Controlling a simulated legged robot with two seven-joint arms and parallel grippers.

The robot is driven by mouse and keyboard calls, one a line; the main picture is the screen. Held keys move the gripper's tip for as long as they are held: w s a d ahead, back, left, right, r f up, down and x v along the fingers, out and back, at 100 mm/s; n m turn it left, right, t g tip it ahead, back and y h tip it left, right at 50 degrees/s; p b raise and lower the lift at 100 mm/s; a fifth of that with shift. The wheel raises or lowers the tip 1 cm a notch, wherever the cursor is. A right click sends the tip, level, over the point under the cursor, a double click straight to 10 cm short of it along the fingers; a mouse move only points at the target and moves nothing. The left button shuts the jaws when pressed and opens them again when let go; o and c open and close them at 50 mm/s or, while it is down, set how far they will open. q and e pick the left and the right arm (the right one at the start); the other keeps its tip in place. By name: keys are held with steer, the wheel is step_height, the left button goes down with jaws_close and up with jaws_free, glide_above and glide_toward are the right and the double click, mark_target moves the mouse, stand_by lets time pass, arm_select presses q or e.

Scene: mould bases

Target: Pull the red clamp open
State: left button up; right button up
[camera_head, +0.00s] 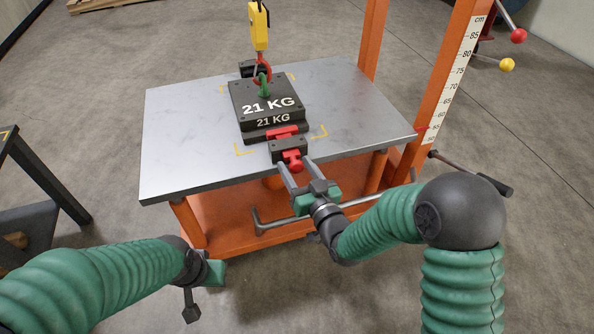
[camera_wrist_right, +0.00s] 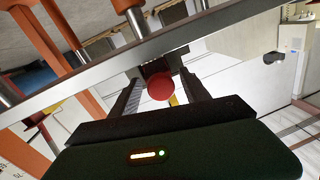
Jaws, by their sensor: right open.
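The red clamp (camera_head: 292,156) sits in a black housing at the front edge of the grey table. Its red inner part (camera_head: 283,131) reaches the foot of the black 21 KG mould base (camera_head: 266,108); I cannot tell whether they touch. My right gripper (camera_head: 296,163) is open, with one finger on each side of the clamp's red front end. In the right wrist view the round red end (camera_wrist_right: 161,88) shows between the open fingers, with a gap on both sides. My left gripper (camera_head: 203,290) hangs low at the lower left, away from the table; its jaws are unclear.
A yellow hoist hook block (camera_head: 259,27) hangs above, its red hook at the green eye on the mould base. An orange post with a cm scale (camera_head: 457,75) stands at right. A dark bench (camera_head: 30,170) is at left.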

jaws_close()
stand_by(0.3)
stand_by(1.1)
steer(key=shift+s, duration=0.25)
jaws_free()
